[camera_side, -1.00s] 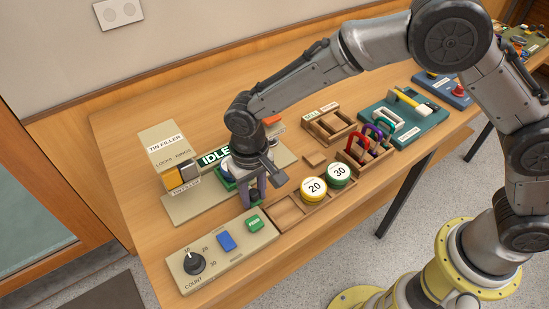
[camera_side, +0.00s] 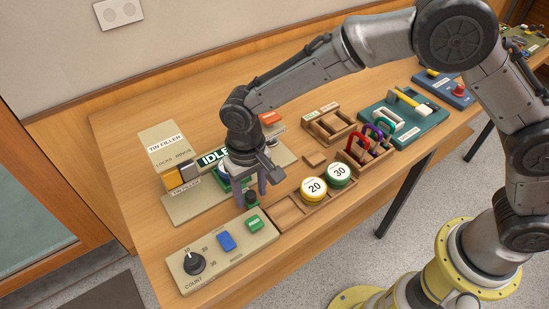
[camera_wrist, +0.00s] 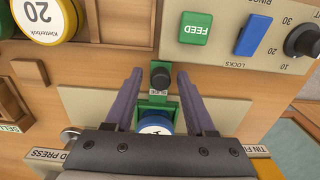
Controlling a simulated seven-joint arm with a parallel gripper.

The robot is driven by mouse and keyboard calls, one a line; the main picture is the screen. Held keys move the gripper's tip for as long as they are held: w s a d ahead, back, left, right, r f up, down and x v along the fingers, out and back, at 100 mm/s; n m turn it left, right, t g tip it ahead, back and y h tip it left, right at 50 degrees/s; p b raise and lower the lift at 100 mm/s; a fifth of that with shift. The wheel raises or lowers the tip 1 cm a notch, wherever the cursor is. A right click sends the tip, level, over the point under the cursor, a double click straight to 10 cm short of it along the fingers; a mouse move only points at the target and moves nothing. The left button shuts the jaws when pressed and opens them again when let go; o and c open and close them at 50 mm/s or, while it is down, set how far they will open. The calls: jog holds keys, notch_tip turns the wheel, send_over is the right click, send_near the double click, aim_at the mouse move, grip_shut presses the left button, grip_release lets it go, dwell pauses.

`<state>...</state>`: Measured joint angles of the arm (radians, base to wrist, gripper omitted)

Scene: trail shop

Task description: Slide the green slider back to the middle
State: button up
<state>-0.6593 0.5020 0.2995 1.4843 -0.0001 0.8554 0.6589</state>
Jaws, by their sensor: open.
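The green slider (camera_wrist: 173,107) shows in the wrist view as a green carrier with a black knob (camera_wrist: 160,76) at its front end. A tin with a blue rim and white top (camera_wrist: 155,125) sits in the carrier, partly hidden by my gripper body. My gripper (camera_wrist: 160,74) is open, with one finger on each side of the knob and gaps between. In the side view my gripper (camera_side: 250,189) is low over the slider, and the knob (camera_side: 251,197) stands between the fingers. Much of the slider is hidden there.
A control panel (camera_side: 207,268) with a dial, a blue switch and a green FEED button (camera_side: 254,223) lies close in front. A wooden tray holding tins marked 20 (camera_side: 314,189) and 30 (camera_side: 339,174) stands right. The tin filler (camera_side: 160,145) stands left.

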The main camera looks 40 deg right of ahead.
jog(key=shift+r, duration=2.9)
